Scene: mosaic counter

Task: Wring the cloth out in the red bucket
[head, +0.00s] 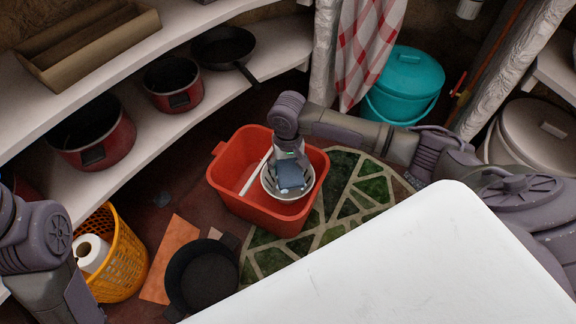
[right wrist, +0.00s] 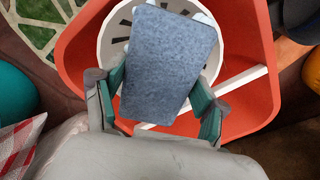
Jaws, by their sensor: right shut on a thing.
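The red bucket (head: 232,205) stands on the floor in the middle of the head view and also shows in the right wrist view (right wrist: 80,60). A round pale wringer basket with slots (right wrist: 117,38) is inside it. My right gripper (head: 289,160) points down over the basket. It is shut on the blue-grey cloth (head: 290,177), which shows as a flat, stiff-looking piece in the right wrist view (right wrist: 168,65). The cloth is over or in the basket; I cannot tell how deep. My left arm shows at the left edge, but its gripper does not.
A white handle (head: 254,172) lies across the bucket. A white tabletop (head: 400,260) fills the lower right. A dark pan (head: 203,275) and yellow basket (head: 122,262) stand left of the patterned mat (head: 270,262). A teal bucket (head: 405,85) stands behind. Curved shelves hold pots (head: 173,84).

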